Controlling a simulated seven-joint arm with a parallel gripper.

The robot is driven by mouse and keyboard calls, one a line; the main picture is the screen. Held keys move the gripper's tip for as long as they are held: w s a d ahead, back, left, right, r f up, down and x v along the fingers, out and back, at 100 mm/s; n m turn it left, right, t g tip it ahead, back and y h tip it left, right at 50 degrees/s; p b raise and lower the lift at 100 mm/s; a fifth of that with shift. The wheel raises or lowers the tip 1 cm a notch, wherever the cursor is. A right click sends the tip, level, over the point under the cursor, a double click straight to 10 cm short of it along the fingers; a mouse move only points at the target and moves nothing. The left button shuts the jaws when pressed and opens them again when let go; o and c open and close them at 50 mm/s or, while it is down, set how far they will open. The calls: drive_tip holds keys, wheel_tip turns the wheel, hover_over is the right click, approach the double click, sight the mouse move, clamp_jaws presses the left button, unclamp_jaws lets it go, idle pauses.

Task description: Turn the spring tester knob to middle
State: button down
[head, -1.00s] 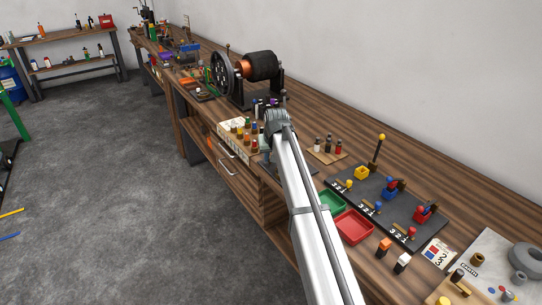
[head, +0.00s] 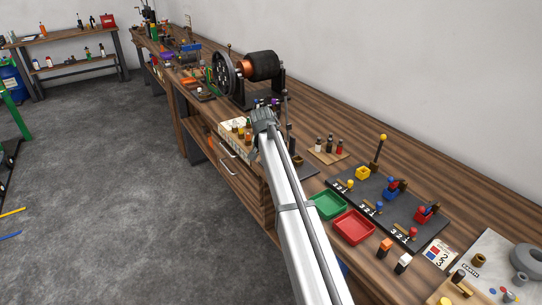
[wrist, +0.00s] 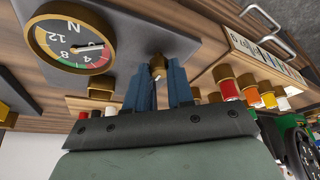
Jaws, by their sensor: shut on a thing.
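A small brass knob (wrist: 157,66) sits to the right of the gauge, between the tips of my gripper's blue fingers (wrist: 157,80). My gripper is shut on this knob; the fingers hide part of it, and I cannot tell its turn position. In the head view my gripper (head: 262,118) is over the bench, and my arm hides much of the tester.
A rack of coloured bottles (head: 238,127) stands left of my gripper. A black dynamo with a flywheel (head: 262,66) is behind it. A green tray (head: 327,204), a red tray (head: 353,227) and a dark lever panel (head: 390,210) lie to the right.

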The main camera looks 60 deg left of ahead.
idle(0.3)
drive_tip(key=c, duration=1)
unclamp_jaws()
drive_tip(key=v, duration=1.3)
drive_tip(key=shift+s+d+r, duration=0.15)
drive_tip(key=shift+r, duration=0.2)
